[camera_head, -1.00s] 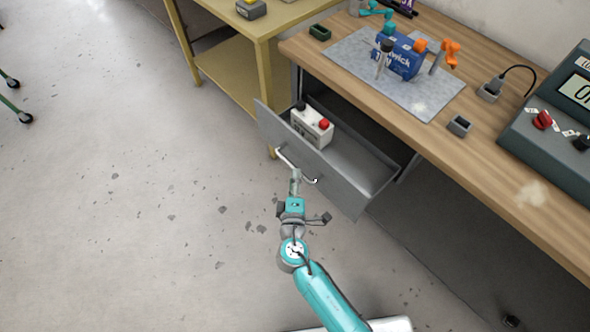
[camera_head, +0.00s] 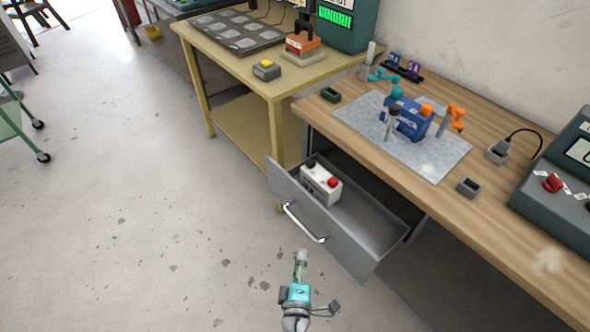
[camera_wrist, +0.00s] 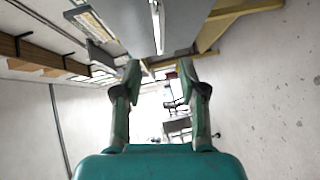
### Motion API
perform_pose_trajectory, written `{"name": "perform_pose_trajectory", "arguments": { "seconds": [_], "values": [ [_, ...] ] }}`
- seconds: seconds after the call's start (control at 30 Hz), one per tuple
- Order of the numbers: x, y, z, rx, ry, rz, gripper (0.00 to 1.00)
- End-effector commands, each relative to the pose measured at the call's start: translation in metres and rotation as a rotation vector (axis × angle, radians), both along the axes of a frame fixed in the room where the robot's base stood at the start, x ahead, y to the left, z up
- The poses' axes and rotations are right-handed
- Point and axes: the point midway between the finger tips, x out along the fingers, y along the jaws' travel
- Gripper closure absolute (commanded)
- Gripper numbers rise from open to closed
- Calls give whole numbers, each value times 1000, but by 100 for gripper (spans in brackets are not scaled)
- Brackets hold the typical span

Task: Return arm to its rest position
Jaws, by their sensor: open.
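My gripper (camera_head: 300,262) is low in the head view, over the floor in front of the open drawer. It is apart from the drawer handle (camera_head: 304,224). In the wrist view its two fingers (camera_wrist: 158,82) are spread with nothing between them. The grey drawer (camera_head: 372,262) stands pulled out under the wooden workbench. The rest of my arm is mostly outside the head view.
The wooden workbench (camera_head: 490,218) holds a grey mat (camera_head: 440,166) with a blue box (camera_head: 405,118) and an orange part. A yellow table (camera_head: 215,65) stands behind to the left. A green cart (camera_head: 12,125) is far left. The floor (camera_head: 130,220) on the left is clear.

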Motion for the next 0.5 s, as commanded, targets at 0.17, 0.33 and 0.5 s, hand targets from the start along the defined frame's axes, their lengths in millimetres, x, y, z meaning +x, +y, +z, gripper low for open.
{"name": "perform_pose_trajectory", "arguments": {
  "seconds": [0.17, 0.33, 0.5],
  "values": [
    [-1, -2, -1, 3, 5, 0, 59],
    [-22, -25, -19, 60, 66, 12, 59],
    [-70, -63, -43, 209, 175, 31, 59]
  ]
}}
